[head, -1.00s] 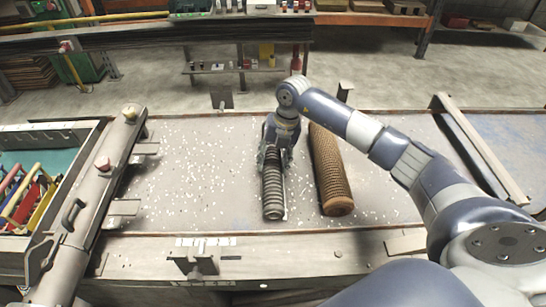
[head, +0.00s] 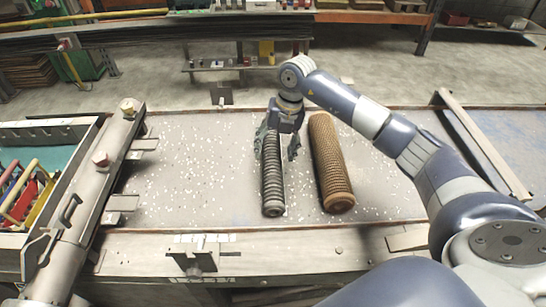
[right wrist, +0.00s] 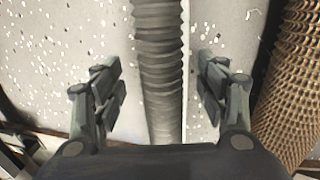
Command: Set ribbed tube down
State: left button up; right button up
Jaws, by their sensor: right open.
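The ribbed tube (head: 272,180) is dark grey and lies on the workbench (head: 200,185), its length running from back to front. It also shows in the right wrist view (right wrist: 161,75), between the fingers. My right gripper (head: 277,150) is above the far part of the tube. Its two fingers (right wrist: 160,85) are spread wide, one on each side of the tube, with a gap on both sides. My left gripper is not in view.
A brown mesh tube (head: 330,165) lies close on the right, beside my right gripper's finger; it also shows in the right wrist view (right wrist: 292,85). White specks cover the bench. A metal clamp bar (head: 97,190) stands on the left. Bench space left of the ribbed tube is clear.

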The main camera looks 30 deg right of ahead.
jog(key=b+v, duration=0.2)
jog(key=v, duration=0.6)
jog(key=shift+r, duration=0.45)
jog(key=shift+r, duration=0.1)
